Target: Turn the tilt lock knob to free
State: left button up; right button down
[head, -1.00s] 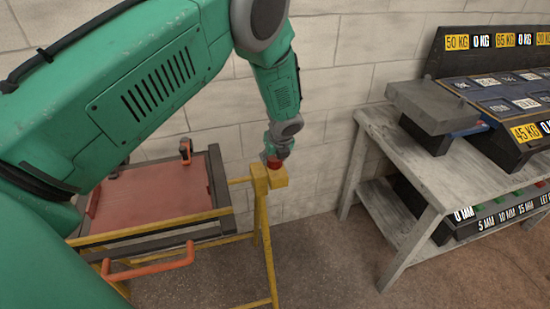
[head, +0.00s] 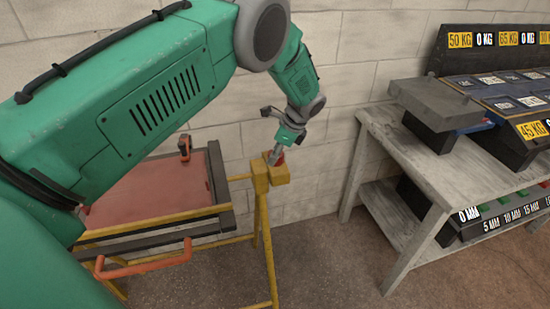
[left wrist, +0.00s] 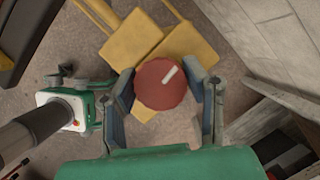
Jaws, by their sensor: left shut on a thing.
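The tilt lock knob is a round red knob (left wrist: 160,84) with a white pointer mark toward its upper right in the left wrist view. It sits at the yellow bracket (left wrist: 170,40) on top of the yellow frame post, and a little of its red shows in the head view (head: 280,159). My left gripper (left wrist: 161,90) has one finger on each side of the knob and is shut on it. In the head view the left gripper (head: 277,155) comes down onto the knob from above.
A frame with a reddish panel (head: 150,190) and an orange handle (head: 145,262) stands left of the post. A grey bench (head: 420,160) with labelled racks stands at the right. Floor shows between them, with a block wall behind.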

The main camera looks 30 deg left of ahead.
pick_arm(q)
jog(key=n+b, duration=0.1)
jog(key=n, duration=0.1)
jog(key=n+g+h+b, duration=0.1)
jog(key=n, duration=0.1)
jog(key=shift+w+d+n, duration=0.1)
jog(key=shift+w+n, duration=0.1)
jog(key=shift+n, duration=0.1)
jog(key=n+g+h+b, duration=0.1)
jog(key=n+b, duration=0.1)
jog(key=n, duration=0.1)
jog(key=shift+n, duration=0.3)
jog(key=n+h+b, duration=0.1)
jog(key=n, duration=0.2)
jog(key=shift+r+n+g, duration=0.1)
jog(key=shift+n+g, duration=0.2)
jog(key=shift+g, duration=0.1)
jog(key=shift+r+n+h+b, duration=0.15)
jog(key=shift+n+h, duration=0.3)
jog(key=shift+n, duration=0.45)
jog(key=shift+f+n+h+b, duration=0.1)
jog(key=shift+n+h+b, duration=0.25)
jog(key=shift+n, duration=0.55)
jog(key=shift+r, duration=0.1)
jog(key=o, duration=1.2)
jog(key=shift+w, duration=0.1)
jog(key=shift+c, duration=0.2)
jog(key=shift+f, duration=0.2)
